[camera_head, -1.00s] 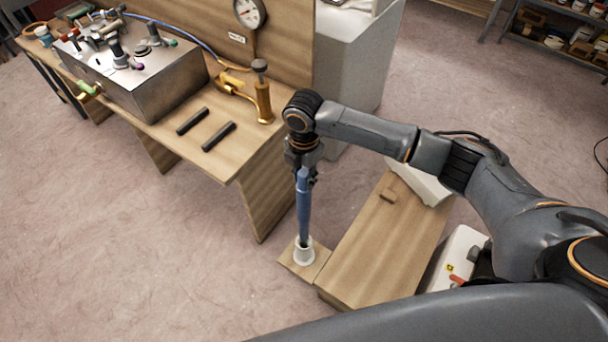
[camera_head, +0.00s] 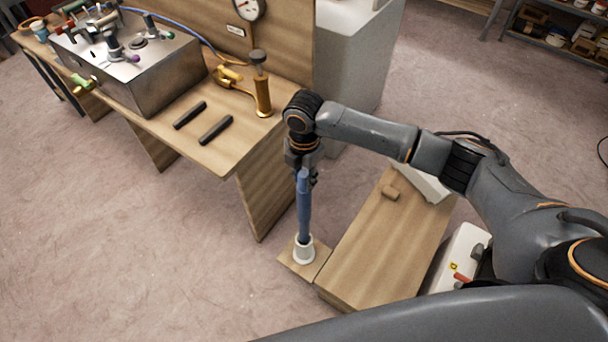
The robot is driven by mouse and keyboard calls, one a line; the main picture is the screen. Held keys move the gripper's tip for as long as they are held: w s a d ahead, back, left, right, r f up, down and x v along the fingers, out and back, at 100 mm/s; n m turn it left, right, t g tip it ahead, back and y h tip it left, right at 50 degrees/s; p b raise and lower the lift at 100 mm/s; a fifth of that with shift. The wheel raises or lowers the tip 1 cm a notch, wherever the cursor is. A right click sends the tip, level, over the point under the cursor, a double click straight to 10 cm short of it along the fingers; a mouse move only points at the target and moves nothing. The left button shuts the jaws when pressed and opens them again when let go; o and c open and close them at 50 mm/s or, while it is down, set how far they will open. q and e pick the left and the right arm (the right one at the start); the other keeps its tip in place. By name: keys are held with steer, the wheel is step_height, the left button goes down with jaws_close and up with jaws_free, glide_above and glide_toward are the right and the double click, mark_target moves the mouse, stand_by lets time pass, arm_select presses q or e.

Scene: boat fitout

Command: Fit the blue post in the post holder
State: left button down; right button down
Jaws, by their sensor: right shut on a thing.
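The blue post (camera_head: 304,212) stands about upright in the middle of the view. Its lower end is inside the mouth of the white post holder (camera_head: 304,253); how deep it sits is hidden by the holder's wall. The holder stands on a small wooden plate (camera_head: 291,265) beside a long wooden bench. My right gripper (camera_head: 303,177) is above the holder, pointing down, and is shut on the upper part of the post. My left gripper is not in view.
A wooden worktable (camera_head: 205,150) at the left carries a metal box (camera_head: 150,75), two black bars and a brass pump (camera_head: 262,92). The wooden bench (camera_head: 375,250) lies right of the holder. A grey cabinet (camera_head: 350,75) stands behind. The floor at left is clear.

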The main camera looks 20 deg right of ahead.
mark_target(304, 192)
steer(key=shift+f+b, duration=1.45)
steer(key=shift+f, duration=2)
steer(key=shift+f+b, duration=1.95)
steer(key=shift+f, duration=1.75)
steer(key=c, duration=1)
jaws_free()
steer(key=shift+o, duration=0.2)
steer(key=shift+f, duration=0.1)
step_height(304, 192, up, 12)
steer(key=shift+r, duration=0.1)
